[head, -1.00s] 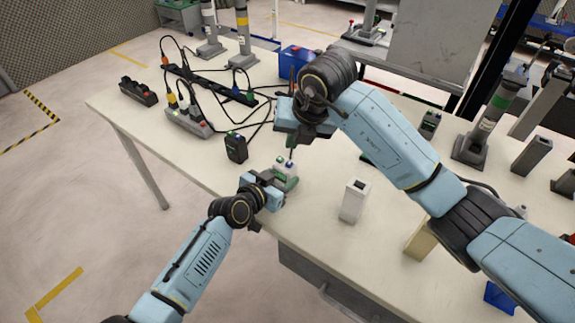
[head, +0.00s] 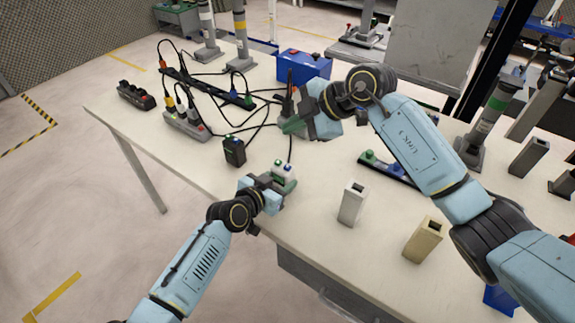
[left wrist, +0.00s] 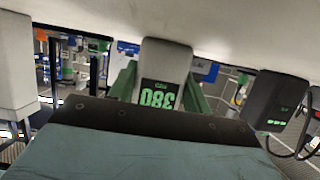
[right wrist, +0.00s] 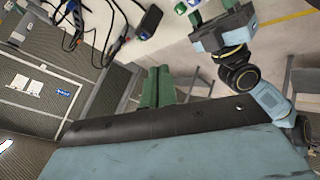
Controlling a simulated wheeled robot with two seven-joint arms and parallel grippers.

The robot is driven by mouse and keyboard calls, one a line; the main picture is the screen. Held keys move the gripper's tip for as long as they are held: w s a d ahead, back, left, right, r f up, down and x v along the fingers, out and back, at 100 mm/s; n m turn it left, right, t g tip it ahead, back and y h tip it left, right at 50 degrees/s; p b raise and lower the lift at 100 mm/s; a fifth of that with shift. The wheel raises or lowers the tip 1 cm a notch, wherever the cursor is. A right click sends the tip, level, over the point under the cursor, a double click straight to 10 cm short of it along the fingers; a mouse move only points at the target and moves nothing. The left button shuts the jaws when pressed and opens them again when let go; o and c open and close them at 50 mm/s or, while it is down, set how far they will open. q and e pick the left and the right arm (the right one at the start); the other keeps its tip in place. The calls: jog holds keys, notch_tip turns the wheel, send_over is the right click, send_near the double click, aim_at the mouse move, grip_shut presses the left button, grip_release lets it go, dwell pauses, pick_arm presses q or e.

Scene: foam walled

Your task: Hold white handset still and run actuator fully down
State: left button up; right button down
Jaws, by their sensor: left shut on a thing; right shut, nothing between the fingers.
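The white handset (head: 289,172), with a green and a bluish button on top, stands at the table's front edge. My left gripper (head: 276,182) is shut on it. In the left wrist view the handset (left wrist: 165,62) sits between the green fingers, its upside-down green display seeming to read 380. A dark cable rises behind it. My right gripper (head: 293,124) is shut and empty, above and behind the handset, not touching it. In the right wrist view its green fingers (right wrist: 157,88) are together, and the handset (right wrist: 187,6) shows at the top. Which column is the actuator I cannot tell.
A black handset (head: 233,151) stands to the left. Grey columns (head: 241,40) stand at the back, another (head: 484,125) at right. Power strips (head: 186,125) and cables lie at left. A blue box (head: 304,64), white holder (head: 352,204) and beige holder (head: 423,240) are also on the table.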

aim_at(287, 168)
jog(key=shift+f, duration=0.15)
jog(key=shift+f, duration=4.3)
jog(key=shift+f, duration=0.4)
jog(key=shift+f, duration=0.55)
dwell(0.3)
jog(key=shift+r, duration=0.15)
dwell(1.8)
jog(key=shift+r, duration=0.85)
